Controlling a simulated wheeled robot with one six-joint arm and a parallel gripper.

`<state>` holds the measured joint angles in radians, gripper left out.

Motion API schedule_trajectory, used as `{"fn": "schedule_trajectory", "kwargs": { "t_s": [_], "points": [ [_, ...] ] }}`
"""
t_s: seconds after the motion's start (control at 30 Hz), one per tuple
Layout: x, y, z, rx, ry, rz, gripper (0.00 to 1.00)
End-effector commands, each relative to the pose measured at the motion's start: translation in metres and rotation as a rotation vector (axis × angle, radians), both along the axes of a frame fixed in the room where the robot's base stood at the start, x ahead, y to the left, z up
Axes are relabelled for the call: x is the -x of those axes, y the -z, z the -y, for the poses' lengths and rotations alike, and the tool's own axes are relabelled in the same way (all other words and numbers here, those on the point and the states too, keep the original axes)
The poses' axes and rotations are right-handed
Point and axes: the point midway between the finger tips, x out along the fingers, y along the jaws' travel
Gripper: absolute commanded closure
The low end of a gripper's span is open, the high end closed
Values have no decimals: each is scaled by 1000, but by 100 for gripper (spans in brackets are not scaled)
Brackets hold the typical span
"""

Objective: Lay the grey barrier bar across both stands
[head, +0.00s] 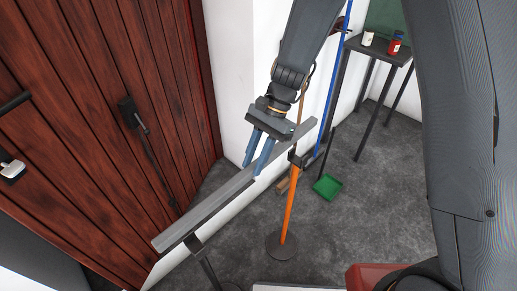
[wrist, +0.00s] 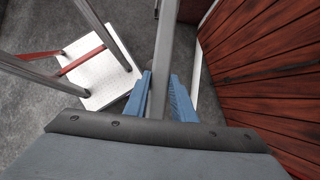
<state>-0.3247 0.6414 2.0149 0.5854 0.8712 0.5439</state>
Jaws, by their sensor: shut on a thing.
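The grey barrier bar (head: 215,203) slants across the middle of the head view, from lower left to upper right. My gripper (head: 251,168) has blue fingers and is shut on the bar; in the wrist view the bar (wrist: 161,50) runs between the fingers. One stand has an orange post (head: 289,212) on a round dark base, with a dark holder near its top beside the bar's far end. The other stand, a grey post (head: 206,268), has its top just below the bar's near end. I cannot tell whether the bar touches either stand.
A dark red plank door (head: 80,90) stands at the left, beside a white wall. A tall dark table (head: 385,50) with a red bottle and a white jar is at the back right. A green dustpan (head: 327,187) lies on the grey floor. A blue pole (head: 331,85) stands near the orange post.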

Motion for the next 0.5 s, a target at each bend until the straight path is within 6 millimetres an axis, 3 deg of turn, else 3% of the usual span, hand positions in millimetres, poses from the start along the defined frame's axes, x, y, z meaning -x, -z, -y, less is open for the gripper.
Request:
{"fn": "schedule_trajectory", "kwargs": {
  "t_s": [0.5],
  "points": [
    [-5, 32, 9, 0, 21, -1, 100]
  ]
}}
